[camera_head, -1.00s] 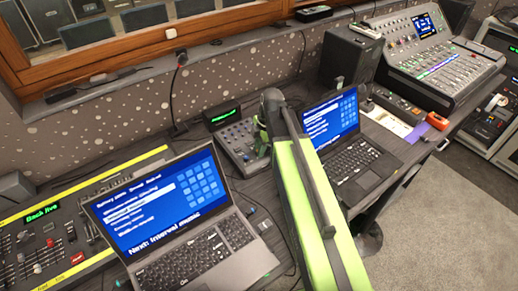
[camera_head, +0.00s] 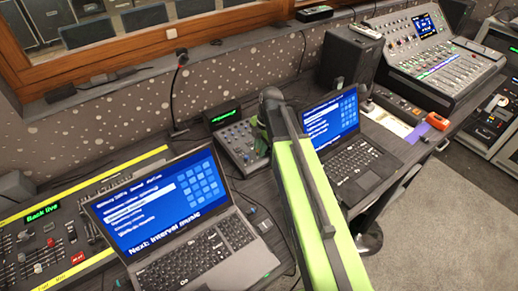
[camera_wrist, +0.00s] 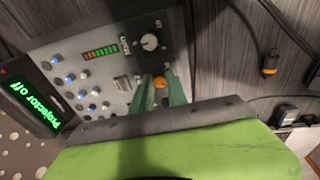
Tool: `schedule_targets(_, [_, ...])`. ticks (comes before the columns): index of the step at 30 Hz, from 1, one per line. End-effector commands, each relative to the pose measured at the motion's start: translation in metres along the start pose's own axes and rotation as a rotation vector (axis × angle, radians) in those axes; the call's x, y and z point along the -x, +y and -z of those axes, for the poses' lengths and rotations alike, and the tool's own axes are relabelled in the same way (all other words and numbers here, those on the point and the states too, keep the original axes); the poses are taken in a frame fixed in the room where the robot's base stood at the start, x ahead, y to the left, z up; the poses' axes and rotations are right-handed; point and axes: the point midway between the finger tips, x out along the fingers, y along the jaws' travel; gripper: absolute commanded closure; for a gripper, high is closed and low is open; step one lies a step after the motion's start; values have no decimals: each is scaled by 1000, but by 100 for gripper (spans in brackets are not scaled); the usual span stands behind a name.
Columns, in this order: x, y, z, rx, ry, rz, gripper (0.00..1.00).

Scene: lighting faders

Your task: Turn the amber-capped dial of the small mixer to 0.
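The small mixer (camera_head: 237,140) stands on the desk between the two laptops, partly hidden by my arm. In the wrist view its grey panel (camera_wrist: 70,50) shows rows of knobs. The amber-capped dial (camera_wrist: 160,82) is near the panel's edge, below a larger black dial with a white cap (camera_wrist: 150,42). My gripper (camera_wrist: 160,80) has its two green fingers on either side of the amber cap. I cannot tell whether they press on it or leave a thin gap. The dial's pointer and scale are not readable.
A display reading "Projector off" (camera_wrist: 40,97) adjoins the mixer. The left laptop (camera_head: 190,225) and right laptop (camera_head: 345,140) stand close on either side. A gooseneck microphone (camera_head: 181,85) rises behind. Cables (camera_wrist: 262,45) lie on the desk beside the mixer.

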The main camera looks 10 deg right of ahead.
Motion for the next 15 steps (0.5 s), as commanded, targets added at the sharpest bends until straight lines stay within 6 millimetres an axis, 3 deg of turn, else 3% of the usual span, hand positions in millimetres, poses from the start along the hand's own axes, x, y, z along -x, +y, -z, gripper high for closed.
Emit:
schedule_targets(1, [0, -2, 1, 0, 3, 7, 76])
schedule_targets(5, [0, -2, 1, 0, 2, 5, 59])
schedule_targets(15, [2, -1, 0, -1, 1, 3, 59])
